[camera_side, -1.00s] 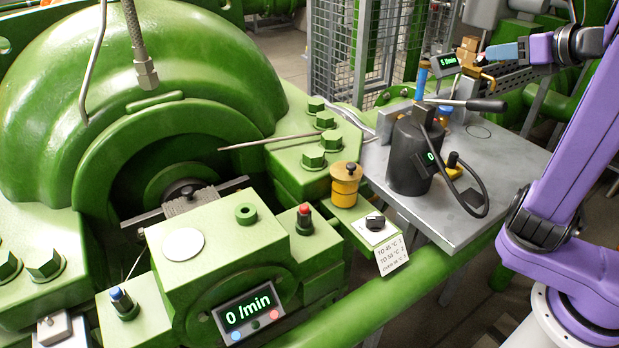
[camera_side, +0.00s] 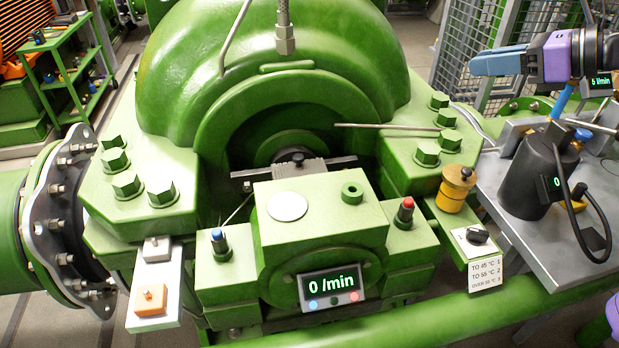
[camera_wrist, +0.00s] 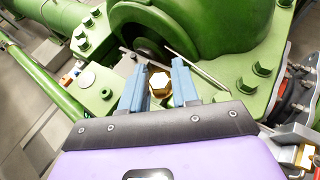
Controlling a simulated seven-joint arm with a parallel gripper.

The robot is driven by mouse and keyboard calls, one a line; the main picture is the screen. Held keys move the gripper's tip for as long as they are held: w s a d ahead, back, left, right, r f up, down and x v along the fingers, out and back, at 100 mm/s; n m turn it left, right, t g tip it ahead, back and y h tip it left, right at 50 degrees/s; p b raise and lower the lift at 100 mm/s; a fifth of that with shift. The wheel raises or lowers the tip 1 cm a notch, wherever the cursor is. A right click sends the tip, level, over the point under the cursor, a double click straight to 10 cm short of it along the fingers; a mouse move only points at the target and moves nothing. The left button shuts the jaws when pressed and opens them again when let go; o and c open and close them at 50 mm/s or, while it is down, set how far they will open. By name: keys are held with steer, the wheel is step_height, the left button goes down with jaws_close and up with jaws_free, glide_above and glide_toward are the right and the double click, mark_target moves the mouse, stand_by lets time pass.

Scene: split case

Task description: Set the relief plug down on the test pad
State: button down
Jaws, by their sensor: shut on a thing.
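My gripper (camera_side: 476,64) is at the upper right of the side view, raised above the back of the bench, with its blue fingers pointing left. In the wrist view its fingers (camera_wrist: 160,76) are shut on a brass hexagonal piece, which looks like the relief plug (camera_wrist: 159,83). The plug is hidden in the side view. A flat pale disc (camera_side: 287,206) lies on top of the green bearing block, left of a green ring (camera_side: 352,193); it also shows in the wrist view (camera_wrist: 87,79). It may be the test pad, but I cannot tell for certain.
A black cylinder (camera_side: 527,180) with a cable and lever stands on the grey bench (camera_side: 500,222). A yellow cup (camera_side: 455,189) stands between bench and block. A thin rod (camera_side: 385,126) juts across the green housing. Red and blue buttons flank the block.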

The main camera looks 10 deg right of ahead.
steer(key=s+a+n+g+y, duration=0.25)
steer(key=s+a, duration=0.35)
steer(key=a, duration=0.5)
steer(key=s+a+n+g+y, duration=0.25)
steer(key=s+a, duration=0.35)
steer(key=a, duration=0.5)
glide_above(288, 205)
steer(key=shift+n+h, duration=0.4)
step_height(288, 205, down, 14)
steer(key=shift+s+f, duration=0.1)
steer(key=shift+f, duration=1.8)
steer(key=shift+f, duration=0.25)
steer(key=c, duration=0.8)
jaws_free()
steer(key=shift+f, duration=0.1)
